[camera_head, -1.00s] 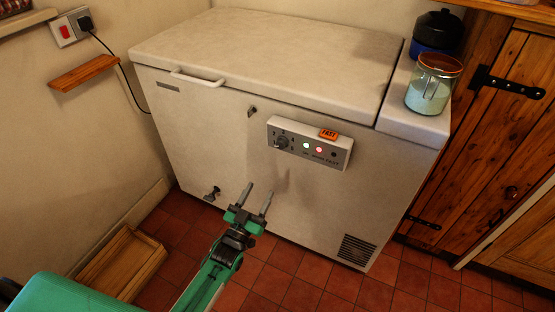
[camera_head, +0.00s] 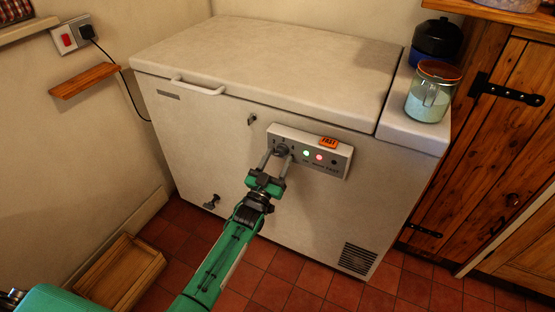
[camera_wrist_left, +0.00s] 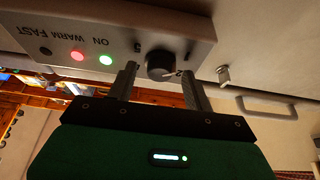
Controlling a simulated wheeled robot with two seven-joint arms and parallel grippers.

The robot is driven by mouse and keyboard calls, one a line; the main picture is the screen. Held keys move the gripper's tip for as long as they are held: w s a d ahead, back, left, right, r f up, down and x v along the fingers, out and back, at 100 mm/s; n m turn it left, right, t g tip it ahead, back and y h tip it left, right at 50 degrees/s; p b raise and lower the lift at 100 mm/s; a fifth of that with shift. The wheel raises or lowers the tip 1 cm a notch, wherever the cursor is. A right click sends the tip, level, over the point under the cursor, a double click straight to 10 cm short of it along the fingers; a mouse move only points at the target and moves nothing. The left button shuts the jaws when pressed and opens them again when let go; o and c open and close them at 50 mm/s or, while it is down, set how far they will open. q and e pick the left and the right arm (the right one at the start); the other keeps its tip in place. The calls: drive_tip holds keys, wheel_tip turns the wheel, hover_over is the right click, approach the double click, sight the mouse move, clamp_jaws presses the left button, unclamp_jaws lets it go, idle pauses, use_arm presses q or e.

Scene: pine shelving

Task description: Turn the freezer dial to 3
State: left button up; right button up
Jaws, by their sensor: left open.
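The white chest freezer (camera_head: 210,130) stands against the wall with its lid shut. Its grey control panel (camera_head: 340,163) is on the front, with a green light, a red light and an orange FAST label. The dark round dial (camera_head: 282,149) is at the panel's left end, and it shows in the left wrist view (camera_wrist_left: 160,65). My left gripper (camera_head: 274,155) is open at the dial; in the left wrist view its fingers (camera_wrist_left: 159,82) are on either side of the dial, with gaps visible. My right gripper is not in view.
A wooden tray (camera_head: 120,272) is on the tiled floor at the left. A wooden cupboard (camera_head: 495,150) stands at the right.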

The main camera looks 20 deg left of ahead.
use_arm(q)
drive_tip(key=shift+w+r, duration=0.15)
drive_tip(key=shift+w, duration=0.15)
drive_tip(key=c, duration=1)
